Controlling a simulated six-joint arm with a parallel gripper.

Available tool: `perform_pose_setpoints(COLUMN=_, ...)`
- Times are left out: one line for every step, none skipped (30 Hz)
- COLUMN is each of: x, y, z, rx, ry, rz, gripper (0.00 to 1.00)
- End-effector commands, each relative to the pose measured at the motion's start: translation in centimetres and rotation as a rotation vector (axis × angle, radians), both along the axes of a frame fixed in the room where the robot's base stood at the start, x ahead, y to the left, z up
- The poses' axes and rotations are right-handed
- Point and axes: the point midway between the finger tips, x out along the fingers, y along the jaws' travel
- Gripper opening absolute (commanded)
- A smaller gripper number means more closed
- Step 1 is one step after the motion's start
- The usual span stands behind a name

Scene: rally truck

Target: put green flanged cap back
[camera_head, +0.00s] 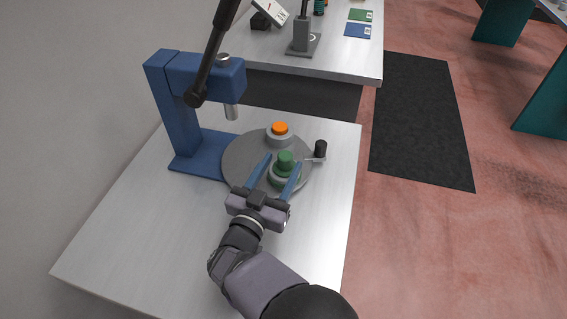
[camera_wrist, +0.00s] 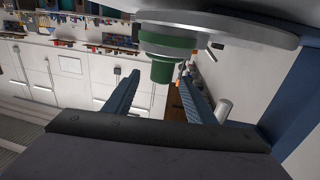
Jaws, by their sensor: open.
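The green flanged cap (camera_head: 286,159) sits upright on a round grey-green seat at the near side of a grey round turntable (camera_head: 238,160). In the wrist view, which appears upside down, the cap (camera_wrist: 162,71) hangs below the disc at the top. My gripper (camera_head: 282,162) is open, with one blue finger on each side of the cap in the head view. In the wrist view the fingertips (camera_wrist: 158,74) also flank the cap with gaps showing. I cannot tell whether either finger touches it.
An orange cap (camera_head: 280,128) on a grey seat stands farther back on the turntable. A blue press (camera_head: 176,105) rises at the left, its grey ram (camera_head: 231,108) above the disc. A black knob (camera_head: 320,148) stands at the disc's right edge. The near-left table (camera_head: 140,225) is clear.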

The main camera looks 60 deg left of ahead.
Motion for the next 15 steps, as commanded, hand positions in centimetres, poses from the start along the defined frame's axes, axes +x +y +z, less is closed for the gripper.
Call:
perform_pose_setpoints(x=0.0, y=0.0, z=0.0, rx=0.0, ry=0.0, rz=0.0, gripper=0.5)
perform_pose_setpoints(x=0.0, y=0.0, z=0.0, rx=0.0, ry=0.0, rz=0.0, gripper=0.5)
perform_pose_setpoints(x=0.0, y=0.0, z=0.0, rx=0.0, ry=0.0, rz=0.0, gripper=0.5)
perform_pose_setpoints(x=0.0, y=0.0, z=0.0, rx=0.0, ry=0.0, rz=0.001, gripper=0.5)
perform_pose_setpoints(x=0.0, y=0.0, z=0.0, rx=0.0, ry=-0.001, rz=0.002, gripper=0.5)
perform_pose_setpoints(x=0.1, y=0.0, z=0.1, rx=0.0, ry=-0.004, rz=0.005, gripper=0.5)
perform_pose_setpoints(x=0.1, y=0.0, z=0.1, rx=0.0, ry=-0.006, rz=0.009, gripper=0.5)
perform_pose_setpoints(x=0.2, y=0.0, z=0.2, rx=0.001, ry=-0.009, rz=0.014, gripper=0.5)
perform_pose_setpoints(x=0.4, y=0.0, z=0.3, rx=0.003, ry=-0.015, rz=0.023, gripper=0.5)
perform_pose_setpoints(x=0.5, y=0.0, z=0.5, rx=0.005, ry=-0.021, rz=0.032, gripper=0.5)
perform_pose_setpoints(x=0.7, y=-0.1, z=0.7, rx=0.006, ry=-0.029, rz=0.043, gripper=0.5)
perform_pose_setpoints(x=0.9, y=-0.1, z=0.9, rx=0.008, ry=-0.039, rz=0.06, gripper=0.5)
perform_pose_setpoints(x=1.0, y=-0.2, z=1.1, rx=0.01, ry=-0.047, rz=0.075, gripper=0.5)
perform_pose_setpoints(x=1.1, y=-0.2, z=1.3, rx=0.01, ry=-0.056, rz=0.093, gripper=0.5)
perform_pose_setpoints(x=1.3, y=-0.3, z=1.6, rx=0.014, ry=-0.067, rz=0.119, gripper=0.5)
